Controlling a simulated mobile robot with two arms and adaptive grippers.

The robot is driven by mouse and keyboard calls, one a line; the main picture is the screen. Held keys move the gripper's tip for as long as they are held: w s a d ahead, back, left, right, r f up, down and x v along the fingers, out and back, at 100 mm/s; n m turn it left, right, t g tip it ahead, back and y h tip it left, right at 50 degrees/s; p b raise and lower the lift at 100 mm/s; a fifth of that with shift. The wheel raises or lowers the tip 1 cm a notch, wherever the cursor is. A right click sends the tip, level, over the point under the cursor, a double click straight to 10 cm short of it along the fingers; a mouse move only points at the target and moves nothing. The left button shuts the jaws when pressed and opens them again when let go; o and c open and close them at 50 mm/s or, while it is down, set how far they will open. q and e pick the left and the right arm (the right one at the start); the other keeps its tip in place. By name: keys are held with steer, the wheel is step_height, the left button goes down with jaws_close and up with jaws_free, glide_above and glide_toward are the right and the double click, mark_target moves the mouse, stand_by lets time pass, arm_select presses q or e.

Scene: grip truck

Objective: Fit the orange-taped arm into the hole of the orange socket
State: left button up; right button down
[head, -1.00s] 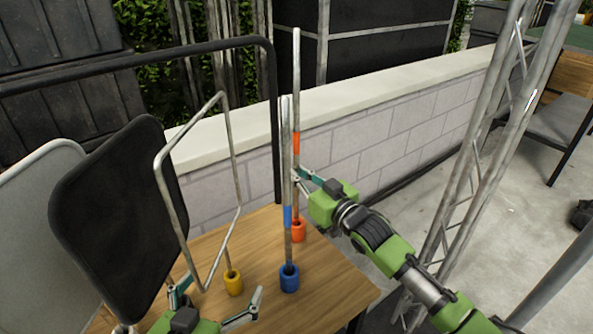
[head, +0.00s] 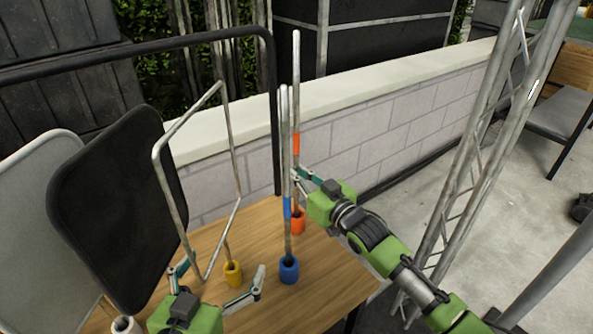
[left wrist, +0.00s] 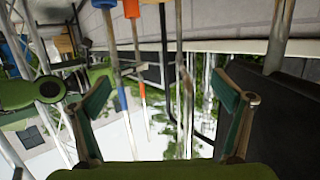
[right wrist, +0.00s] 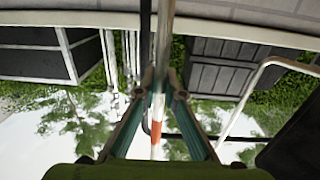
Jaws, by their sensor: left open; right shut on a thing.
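The orange-taped arm (head: 296,143) is a tall, nearly upright metal rod with an orange band. My right gripper (head: 298,178) is shut on it below the band; the right wrist view also shows the band (right wrist: 156,128). The orange socket (head: 297,223) stands on the wooden table (head: 325,262), under the rod. The rod's lower end meets the socket's mouth in the head view, but I cannot tell how deep it sits. The socket also shows in the left wrist view (left wrist: 131,8). My left gripper (head: 220,274) is open and empty, near the yellow socket (head: 233,273).
A blue-taped rod (head: 287,208) stands in the blue socket (head: 289,269), in front of the orange one. A bent metal rod (head: 168,195) rises from the yellow socket. A black panel (head: 120,205) stands at left. A low brick wall (head: 385,150) runs behind the table.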

arm_select(q)
steer(key=shift+w+r, duration=0.1)
steer(key=shift+r, duration=0.2)
arm_select(e)
steer(key=shift+f, duration=0.1)
stand_by(0.4)
arm_select(q)
step_height(320, 180, up, 10)
steer(key=d+t+h+b, duration=0.1)
steer(key=t+b, duration=0.1)
steer(key=t, duration=0.3)
steer(key=shift+d+h, duration=0.25)
steer(key=shift+h, duration=0.05)
arm_select(e)
steer(key=shift+f, duration=1.85)
arm_select(q)
steer(key=shift+t, duration=0.3)
steer(key=shift+r+t, duration=0.3)
steer(key=shift+r, duration=0.2)
arm_select(e)
steer(key=shift+f, duration=0.35)
steer(key=c, duration=2)
jaws_free()
steer(key=shift+c, duration=0.2)
steer(key=v, duration=1.2)
